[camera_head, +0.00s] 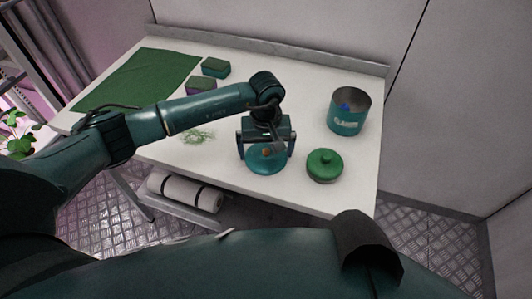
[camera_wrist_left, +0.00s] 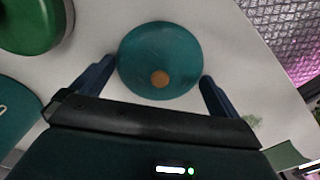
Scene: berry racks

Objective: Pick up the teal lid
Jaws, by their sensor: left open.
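The teal lid (camera_head: 265,161) is a round disc with an orange-brown knob, lying on the white table near its front edge. It also shows in the left wrist view (camera_wrist_left: 160,45). My left gripper (camera_head: 266,156) is open above it, pointing down. In the left wrist view the two fingers (camera_wrist_left: 158,82) stand either side of the lid's lower part, with nothing held between them. I cannot tell how far the fingertips are above the table. My right gripper is not in view.
A green lid (camera_head: 324,166) lies just right of the teal lid. Green sprigs (camera_head: 198,135) lie to the left. Two small boxes (camera_head: 215,68) and a green mat (camera_head: 138,79) are further back.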

